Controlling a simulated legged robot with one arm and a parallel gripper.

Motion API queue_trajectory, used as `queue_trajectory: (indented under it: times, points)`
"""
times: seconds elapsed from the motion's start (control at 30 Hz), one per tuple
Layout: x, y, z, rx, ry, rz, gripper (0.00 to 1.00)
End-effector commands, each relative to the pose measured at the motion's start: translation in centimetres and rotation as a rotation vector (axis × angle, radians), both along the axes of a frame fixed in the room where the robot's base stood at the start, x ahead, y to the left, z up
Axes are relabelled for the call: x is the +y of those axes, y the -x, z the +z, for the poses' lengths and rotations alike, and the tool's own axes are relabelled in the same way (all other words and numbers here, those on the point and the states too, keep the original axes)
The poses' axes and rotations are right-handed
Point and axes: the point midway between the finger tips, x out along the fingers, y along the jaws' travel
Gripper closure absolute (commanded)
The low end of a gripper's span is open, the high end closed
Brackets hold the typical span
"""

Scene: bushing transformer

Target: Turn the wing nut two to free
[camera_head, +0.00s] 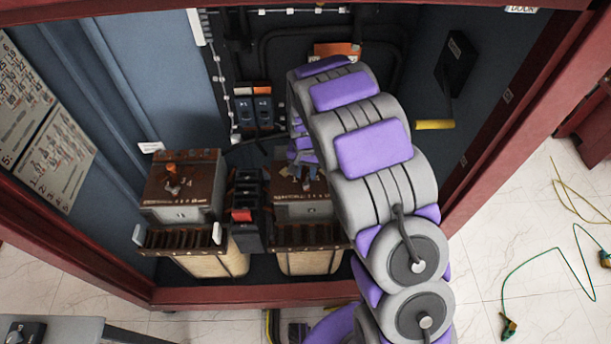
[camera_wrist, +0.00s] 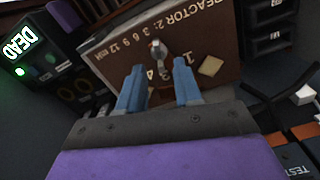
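The brown panel marked "REACTOR 2" (camera_wrist: 112,50) fills the upper middle of the wrist view, its text upside down. A small grey metal wing nut (camera_wrist: 157,47) stands on it, with printed numbers around. My gripper (camera_wrist: 160,68) has two blue fingers spread apart with nothing between them. The wing nut lies just beyond the fingertips, roughly in line with the gap. I cannot tell any contact. In the head view, my gripper (camera_head: 303,165) is over the right brown-topped unit (camera_head: 302,208), partly hidden by my arm. The left brown-topped unit (camera_head: 182,185) carries another small knob (camera_head: 172,181).
A black switch block (camera_head: 246,210) with a red part stands between the two units. Breakers (camera_head: 254,108) are on the back wall. A green-lit "DEAD" indicator (camera_wrist: 22,60) is at the wrist view's left. The red cabinet frame (camera_head: 250,295) surrounds the space.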

Motion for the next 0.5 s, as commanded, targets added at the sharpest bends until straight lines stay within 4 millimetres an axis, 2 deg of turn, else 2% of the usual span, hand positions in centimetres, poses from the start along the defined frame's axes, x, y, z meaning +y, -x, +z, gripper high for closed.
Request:
queue_trajectory:
  times: [0.03, 0.2, 0.5]
  points:
    - [0.0, -0.2, 1.5, -0.006, 0.000, 0.000, 0.66]
    - [0.1, -0.3, 5.5, -0.007, 0.000, 0.000, 0.66]
    - [0.2, -0.2, 11.0, 0.001, 0.003, 0.000, 0.66]
